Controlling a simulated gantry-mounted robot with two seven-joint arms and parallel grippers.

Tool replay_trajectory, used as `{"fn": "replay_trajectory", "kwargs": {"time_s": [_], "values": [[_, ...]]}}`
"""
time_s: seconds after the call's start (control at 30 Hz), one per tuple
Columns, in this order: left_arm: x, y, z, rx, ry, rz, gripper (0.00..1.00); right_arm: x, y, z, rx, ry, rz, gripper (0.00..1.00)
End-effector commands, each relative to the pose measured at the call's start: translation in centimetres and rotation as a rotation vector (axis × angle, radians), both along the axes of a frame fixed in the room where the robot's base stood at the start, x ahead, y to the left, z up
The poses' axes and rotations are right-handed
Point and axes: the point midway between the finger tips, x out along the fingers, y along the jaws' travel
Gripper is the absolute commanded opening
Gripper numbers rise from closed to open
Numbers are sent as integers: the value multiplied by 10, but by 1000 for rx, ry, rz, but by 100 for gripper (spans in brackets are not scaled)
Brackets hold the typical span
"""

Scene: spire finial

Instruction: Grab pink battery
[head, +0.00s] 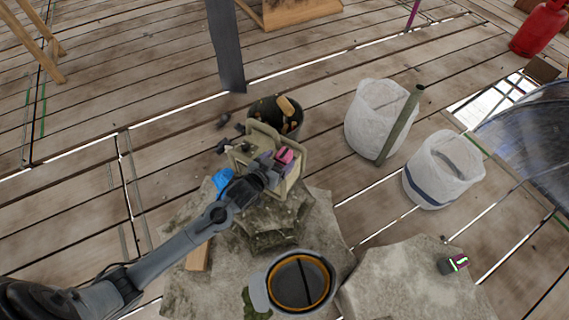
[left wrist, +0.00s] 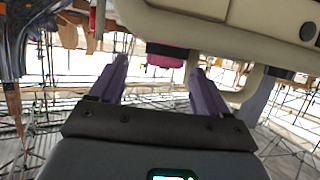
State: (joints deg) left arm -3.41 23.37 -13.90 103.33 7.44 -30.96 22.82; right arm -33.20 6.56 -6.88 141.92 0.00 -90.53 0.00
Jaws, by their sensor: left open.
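A pink battery (head: 286,155) sits at the beige device (head: 291,183), which has a frame of bars and stands on the stone block. In the left wrist view the pink battery (left wrist: 165,61) shows beyond and between the fingertips, partly under the beige casing (left wrist: 225,35). My left gripper (head: 268,160) is open, with its purple fingers close to the battery. In the left wrist view my left gripper (left wrist: 158,75) has nothing between its fingers near me. Whether a finger touches the battery cannot be told. My right gripper is not in view.
A second dark battery with pink and green marks (head: 459,262) lies on the right stone block (head: 400,290). A dark bucket (head: 265,112) stands behind the device. Two white sacks (head: 372,118) (head: 440,172) stand to the right on planks.

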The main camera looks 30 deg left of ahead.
Motion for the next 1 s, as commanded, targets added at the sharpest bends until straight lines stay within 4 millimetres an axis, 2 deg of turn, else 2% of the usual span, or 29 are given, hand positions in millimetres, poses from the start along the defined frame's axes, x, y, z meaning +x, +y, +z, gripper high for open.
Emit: {"fn": "replay_trajectory", "kwargs": {"time_s": [0.17,0.4,0.57,0.8,0.87,1.0], "values": [[9,2,-9,0,-1,1,77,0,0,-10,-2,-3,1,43],[35,5,-23,0,-3,1,77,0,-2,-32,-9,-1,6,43],[46,5,-26,-1,-1,0,77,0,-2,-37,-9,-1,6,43],[47,5,-26,-1,0,0,77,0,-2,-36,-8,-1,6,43],[47,5,-26,-1,0,0,70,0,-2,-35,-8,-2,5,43],[46,5,-25,-1,0,0,49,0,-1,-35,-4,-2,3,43]]}}
